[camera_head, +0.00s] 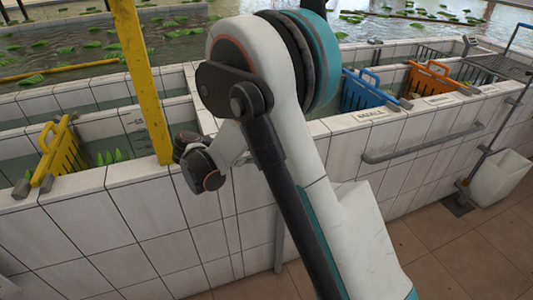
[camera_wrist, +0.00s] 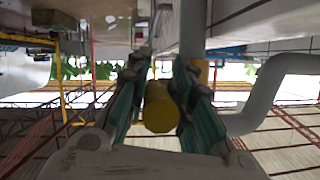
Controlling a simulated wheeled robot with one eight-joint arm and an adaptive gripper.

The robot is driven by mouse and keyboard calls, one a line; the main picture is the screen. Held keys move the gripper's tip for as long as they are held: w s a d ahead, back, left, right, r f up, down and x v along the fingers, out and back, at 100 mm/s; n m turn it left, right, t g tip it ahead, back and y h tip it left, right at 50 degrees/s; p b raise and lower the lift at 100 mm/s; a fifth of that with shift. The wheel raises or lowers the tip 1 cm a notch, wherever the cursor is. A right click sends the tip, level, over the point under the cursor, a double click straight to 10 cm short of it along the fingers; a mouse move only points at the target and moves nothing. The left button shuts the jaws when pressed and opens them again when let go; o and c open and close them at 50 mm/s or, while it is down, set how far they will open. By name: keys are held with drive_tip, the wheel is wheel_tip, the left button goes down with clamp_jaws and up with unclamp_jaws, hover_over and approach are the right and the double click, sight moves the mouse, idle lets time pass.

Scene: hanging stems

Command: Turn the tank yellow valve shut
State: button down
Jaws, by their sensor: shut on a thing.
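In the wrist view my gripper (camera_wrist: 158,82) has its two teal-padded fingers on either side of a yellow rounded piece (camera_wrist: 160,108), which looks like the yellow valve's handle. The fingers are shut on it. How far the valve is turned cannot be told. In the head view my arm fills the middle and bends down at the tiled tank wall (camera_head: 160,220). My gripper and the valve are hidden there.
A grey pipe (camera_wrist: 285,75) bends close to the right of my gripper. In the head view a yellow post (camera_head: 142,80) stands beside my wrist. Yellow (camera_head: 55,150), blue (camera_head: 368,90) and orange (camera_head: 432,77) baskets sit at the tanks. Tiled floor at right is open.

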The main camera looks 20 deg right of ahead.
sight(250, 151)
drive_tip(key=c, duration=1.7)
unclamp_jaws()
drive_tip(key=shift+f, duration=0.1)
drive_tip(key=v, duration=1.2)
